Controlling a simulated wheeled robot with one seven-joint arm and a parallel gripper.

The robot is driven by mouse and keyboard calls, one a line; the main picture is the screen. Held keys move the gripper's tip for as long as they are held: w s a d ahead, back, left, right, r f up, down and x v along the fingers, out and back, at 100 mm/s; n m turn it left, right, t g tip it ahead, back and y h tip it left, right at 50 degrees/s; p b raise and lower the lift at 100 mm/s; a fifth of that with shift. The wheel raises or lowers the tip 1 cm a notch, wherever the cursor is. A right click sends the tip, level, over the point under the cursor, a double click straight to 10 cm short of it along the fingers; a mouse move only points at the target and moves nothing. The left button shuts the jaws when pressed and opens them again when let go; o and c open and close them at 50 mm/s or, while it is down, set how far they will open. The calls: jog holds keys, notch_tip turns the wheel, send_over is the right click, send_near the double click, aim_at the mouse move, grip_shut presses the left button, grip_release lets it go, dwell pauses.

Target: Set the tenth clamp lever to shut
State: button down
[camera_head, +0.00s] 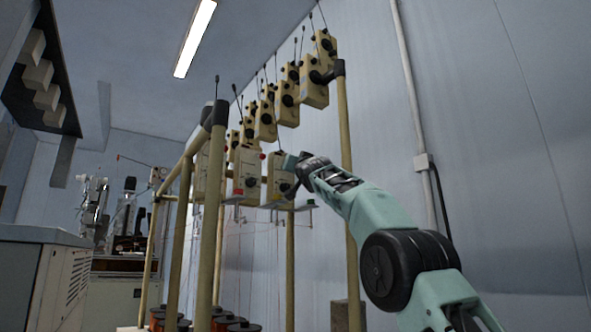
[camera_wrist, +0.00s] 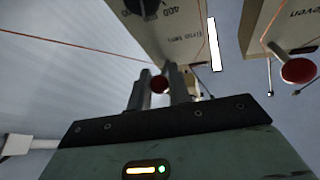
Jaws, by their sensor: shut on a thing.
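In the wrist view, a cream box labelled "line ten" (camera_wrist: 185,28) hangs in front of my gripper (camera_wrist: 160,80). In the head view, my gripper (camera_head: 291,163) reaches up to the front of a cream box (camera_head: 275,176) on the rack; the held knob is too small or hidden there.
A neighbouring box ending in "even" (camera_wrist: 262,22) hangs to the right in the wrist view, with its own red knob (camera_wrist: 298,71) close by. Thin wires run past both boxes. Tan rack posts (camera_head: 344,125) and a wall conduit (camera_head: 410,85) stand near my arm.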

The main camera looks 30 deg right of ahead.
dwell(0.4)
jog(key=c, duration=1.3)
grip_release()
jog(key=b+v, duration=1.5)
jog(key=v, duration=0.2)
jog(key=shift+s+f, duration=0.1)
jog(key=shift+s, duration=0.05)
